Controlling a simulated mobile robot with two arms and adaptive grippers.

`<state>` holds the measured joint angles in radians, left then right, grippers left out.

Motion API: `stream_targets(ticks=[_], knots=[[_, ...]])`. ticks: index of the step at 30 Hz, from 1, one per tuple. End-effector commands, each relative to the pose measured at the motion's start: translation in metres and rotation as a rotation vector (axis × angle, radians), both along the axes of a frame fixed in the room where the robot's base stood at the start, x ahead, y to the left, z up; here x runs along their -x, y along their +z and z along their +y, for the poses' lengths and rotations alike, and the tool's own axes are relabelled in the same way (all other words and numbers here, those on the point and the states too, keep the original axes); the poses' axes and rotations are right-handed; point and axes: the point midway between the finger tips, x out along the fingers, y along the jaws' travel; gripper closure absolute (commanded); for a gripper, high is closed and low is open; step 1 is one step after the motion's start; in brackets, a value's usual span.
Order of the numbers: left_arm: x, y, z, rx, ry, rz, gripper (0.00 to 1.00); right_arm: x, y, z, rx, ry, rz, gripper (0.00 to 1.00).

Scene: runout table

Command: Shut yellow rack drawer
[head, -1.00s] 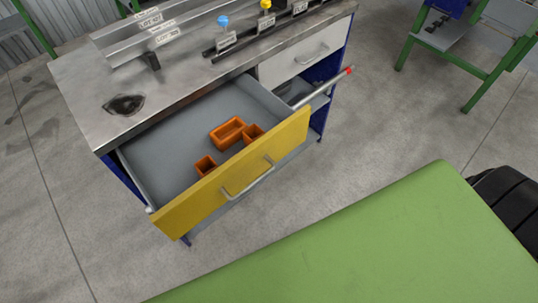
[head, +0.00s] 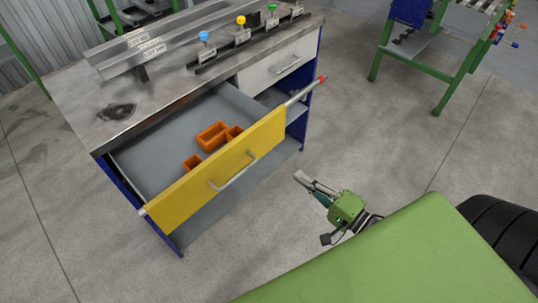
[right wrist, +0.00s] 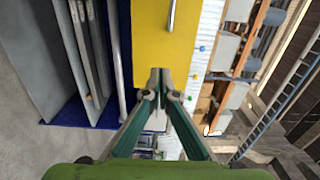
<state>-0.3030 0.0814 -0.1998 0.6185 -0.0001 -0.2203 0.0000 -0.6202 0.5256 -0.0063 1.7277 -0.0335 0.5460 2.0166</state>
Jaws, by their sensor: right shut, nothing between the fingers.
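The yellow drawer (head: 218,172) is pulled well out from under the metal-topped table, with its grey inside showing. Its front carries a silver bar handle (head: 233,172). My right gripper (head: 303,178) is to the right of the drawer front, apart from it over the floor, with its fingers together and empty. In the right wrist view, the fingertips (right wrist: 160,72) are closed in front of the yellow drawer face (right wrist: 163,35), and part of the handle (right wrist: 172,15) shows above them. Whether they touch the face cannot be told. My left gripper is not in view.
Orange bins (head: 213,136) lie inside the drawer. A white drawer (head: 280,62) beside it is shut. A red-tipped metal rod (head: 305,91) sticks out at the table's right side. A green-framed stand (head: 440,60) is at the upper right. Floor between is clear.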

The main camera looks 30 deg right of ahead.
Motion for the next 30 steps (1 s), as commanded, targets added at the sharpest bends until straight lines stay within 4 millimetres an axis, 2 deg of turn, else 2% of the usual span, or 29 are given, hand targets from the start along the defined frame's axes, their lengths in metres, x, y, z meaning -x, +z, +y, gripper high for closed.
stream_targets(ticks=[5,18,24,30], knots=[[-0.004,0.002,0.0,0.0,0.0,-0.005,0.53,-0.022,0.002,0.008,-0.003,-0.001,-0.004,1.0],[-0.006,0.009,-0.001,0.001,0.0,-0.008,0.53,-0.105,0.001,0.037,0.0,-0.003,-0.001,1.0],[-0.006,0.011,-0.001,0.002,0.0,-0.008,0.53,-0.124,0.0,0.045,-0.001,-0.003,0.001,1.0],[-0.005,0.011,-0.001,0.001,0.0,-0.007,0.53,-0.129,-0.001,0.047,0.002,-0.002,0.002,1.0]])
